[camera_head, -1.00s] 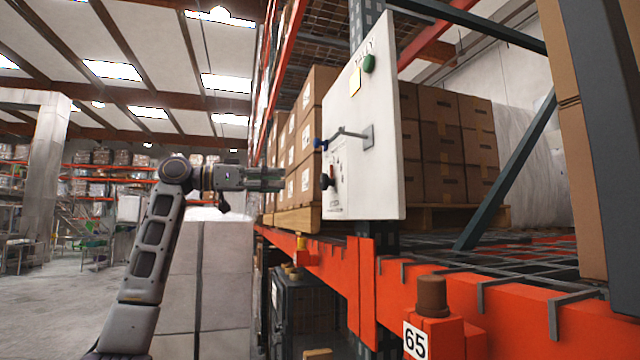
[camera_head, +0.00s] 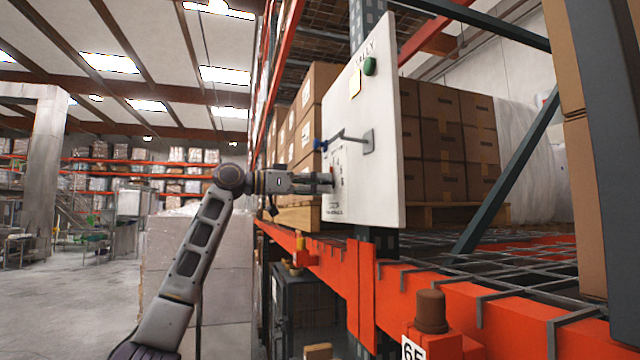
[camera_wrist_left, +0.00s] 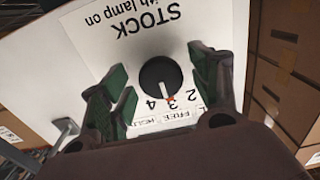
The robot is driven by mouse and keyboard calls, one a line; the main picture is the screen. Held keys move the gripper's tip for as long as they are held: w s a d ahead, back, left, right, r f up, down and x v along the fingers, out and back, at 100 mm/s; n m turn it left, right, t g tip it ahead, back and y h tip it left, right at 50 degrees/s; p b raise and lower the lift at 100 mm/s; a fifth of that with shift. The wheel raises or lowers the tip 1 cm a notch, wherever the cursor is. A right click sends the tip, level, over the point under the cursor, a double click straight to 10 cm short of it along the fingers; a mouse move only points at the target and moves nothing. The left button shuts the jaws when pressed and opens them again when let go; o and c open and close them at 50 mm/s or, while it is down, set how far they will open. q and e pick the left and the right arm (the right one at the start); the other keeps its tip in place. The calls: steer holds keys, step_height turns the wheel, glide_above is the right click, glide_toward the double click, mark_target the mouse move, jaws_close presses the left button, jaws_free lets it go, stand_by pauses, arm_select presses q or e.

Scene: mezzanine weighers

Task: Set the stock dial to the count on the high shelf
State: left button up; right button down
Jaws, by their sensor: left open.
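The stock dial (camera_wrist_left: 152,72) is a round black knob with a white pointer, on a sheet marked STOCK in the left wrist view. The pointer's red tip lies by the printed 3, close to the 4. My left gripper (camera_wrist_left: 162,88) is open, with one green-padded finger on each side of the dial; contact is not visible. In the head view, my left gripper (camera_head: 328,182) is at the white board (camera_head: 385,195) and hides the dial. Stacked cartons (camera_head: 425,130) stand on a pallet behind the board; I cannot tell which level is the high shelf. My right gripper is out of view.
The board also bears a green button or lamp (camera_head: 369,66), a small yellowish note (camera_head: 355,83) and a blue-ended lever (camera_head: 345,138) just above my gripper. An orange rack beam (camera_head: 480,320) with a brown-capped post (camera_head: 431,310) runs below. Open floor is at left.

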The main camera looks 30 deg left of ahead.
arm_select(q)
steer(key=shift+w+d, duration=0.15)
steer(key=c, duration=1)
steer(key=shift+n, duration=0.3)
steer(key=shift+r+n+p, duration=0.1)
steer(key=shift+n+p, duration=1.05)
steer(key=shift+n, duration=1.35)
